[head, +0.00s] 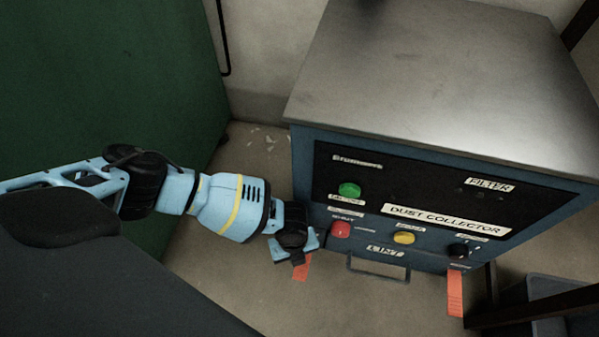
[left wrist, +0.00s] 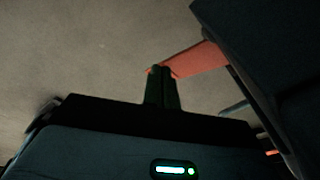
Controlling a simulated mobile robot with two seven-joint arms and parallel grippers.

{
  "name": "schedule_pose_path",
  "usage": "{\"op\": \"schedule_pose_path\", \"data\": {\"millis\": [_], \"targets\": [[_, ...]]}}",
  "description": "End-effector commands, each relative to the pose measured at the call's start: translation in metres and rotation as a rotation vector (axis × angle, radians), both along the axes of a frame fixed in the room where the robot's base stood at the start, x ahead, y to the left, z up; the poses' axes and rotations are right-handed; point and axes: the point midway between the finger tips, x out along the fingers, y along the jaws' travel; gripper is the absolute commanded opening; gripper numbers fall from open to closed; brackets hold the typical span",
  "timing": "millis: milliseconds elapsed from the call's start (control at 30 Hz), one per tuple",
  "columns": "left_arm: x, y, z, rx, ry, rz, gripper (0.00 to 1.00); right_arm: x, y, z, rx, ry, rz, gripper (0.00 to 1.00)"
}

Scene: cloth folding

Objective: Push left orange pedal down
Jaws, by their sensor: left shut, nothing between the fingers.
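The left orange pedal (head: 303,268) sticks out low at the front left of the blue dust collector. It also shows in the left wrist view (left wrist: 200,60), reaching out from the dark cabinet side. My left gripper (head: 299,260) is shut and empty, and in the head view it covers part of this pedal. In the left wrist view its closed fingertips (left wrist: 161,70) overlap the pedal's outer end. I cannot tell whether they touch it. The right orange pedal (head: 455,293) hangs out at the front right, away from the gripper. My right gripper is not in view.
The dust collector (head: 450,60) has a grey metal top and a front panel with green, red and yellow buttons and a black knob. A handle (head: 378,272) sits low between the pedals. A green surface (head: 100,70) stands at left. Bare floor (head: 220,260) lies between.

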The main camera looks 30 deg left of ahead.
Motion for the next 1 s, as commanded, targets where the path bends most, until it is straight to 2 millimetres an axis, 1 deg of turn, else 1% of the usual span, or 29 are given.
{"op": "schedule_pose_path", "data": {"millis": [167, 267, 500, 700, 833, 1000], "targets": [[0.0, 0.0, 0.002, 0.0, 0.0, 0.0, 0.0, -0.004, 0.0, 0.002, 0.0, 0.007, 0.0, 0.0], [0.0, 0.001, 0.01, 0.0, 0.0, 0.001, 0.0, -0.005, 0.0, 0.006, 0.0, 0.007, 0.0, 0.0], [0.003, 0.004, 0.05, -0.001, -0.002, 0.001, 0.0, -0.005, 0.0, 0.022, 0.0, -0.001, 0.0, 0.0], [0.005, 0.005, 0.073, -0.001, -0.001, 0.0, 0.0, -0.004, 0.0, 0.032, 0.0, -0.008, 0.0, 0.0], [0.005, 0.006, 0.078, 0.0, 0.0, 0.0, 0.0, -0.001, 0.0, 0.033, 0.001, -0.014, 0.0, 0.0], [0.005, 0.006, 0.078, 0.001, 0.001, 0.0, 0.0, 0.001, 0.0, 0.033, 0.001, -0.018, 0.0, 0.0]]}}
